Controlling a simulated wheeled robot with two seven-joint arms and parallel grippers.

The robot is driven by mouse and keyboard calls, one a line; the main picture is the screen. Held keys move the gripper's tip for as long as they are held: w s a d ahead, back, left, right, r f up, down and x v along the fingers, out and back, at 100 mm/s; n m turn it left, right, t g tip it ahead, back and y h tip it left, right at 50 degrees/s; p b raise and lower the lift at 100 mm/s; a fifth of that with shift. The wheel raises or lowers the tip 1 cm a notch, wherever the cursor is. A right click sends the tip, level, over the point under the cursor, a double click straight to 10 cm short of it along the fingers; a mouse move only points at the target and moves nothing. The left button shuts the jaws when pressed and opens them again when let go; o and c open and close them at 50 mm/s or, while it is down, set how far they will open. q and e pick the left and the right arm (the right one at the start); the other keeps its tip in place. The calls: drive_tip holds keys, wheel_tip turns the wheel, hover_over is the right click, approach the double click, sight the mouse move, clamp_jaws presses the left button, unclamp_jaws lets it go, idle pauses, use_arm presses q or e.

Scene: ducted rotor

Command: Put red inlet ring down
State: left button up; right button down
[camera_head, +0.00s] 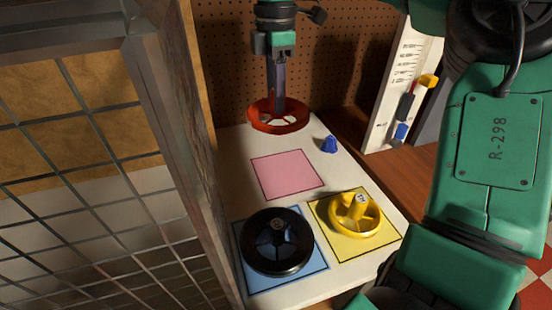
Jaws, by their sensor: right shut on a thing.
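My right gripper (279,98) points straight down at the back of the white board (236,160). It is shut on the red inlet ring (260,122), a flat open ring with spokes. The ring is level at the board's back end; I cannot tell whether it touches the surface. The pink square (287,174) in front of it is bare. My left gripper is not in view.
A black ducted part (255,262) sits on the blue square (301,279). A yellow spoked ring with a hub (369,232) sits on the yellow square (343,250). A small blue cone (329,145) stands right of the pink square. A wire-mesh panel (100,190) borders the left; a pegboard (330,60) stands behind.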

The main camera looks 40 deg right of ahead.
sight(279, 117)
drive_tip(key=f, duration=0.1)
drive_tip(key=s+f, duration=0.1)
drive_tip(key=f, duration=0.1)
drive_tip(key=s+f, duration=0.1)
drive_tip(key=f, duration=0.1)
drive_tip(key=shift+s+a, duration=0.1)
drive_tip(key=shift+a, duration=0.3)
drive_tip(key=f, duration=0.8)
drive_tip(key=f+p, duration=0.1)
drive_tip(key=f, duration=0.3)
drive_tip(key=shift+w+d+f, duration=0.15)
drive_tip(key=shift+w+f, duration=0.1)
drive_tip(key=shift+w, duration=0.1)
drive_tip(key=shift+s, duration=0.1)
drive_tip(key=c, duration=0.5)
unclamp_jaws()
drive_tip(key=shift+f, duration=0.1)
drive_tip(key=shift+w, duration=0.25)
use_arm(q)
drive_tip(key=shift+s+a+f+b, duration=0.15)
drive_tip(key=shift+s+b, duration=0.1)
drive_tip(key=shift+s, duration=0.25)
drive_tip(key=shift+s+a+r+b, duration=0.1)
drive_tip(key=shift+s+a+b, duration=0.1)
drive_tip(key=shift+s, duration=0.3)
use_arm(e)
wheel_tip(279, 117, up, 12)
drive_tip(key=shift+s+r, duration=0.1)
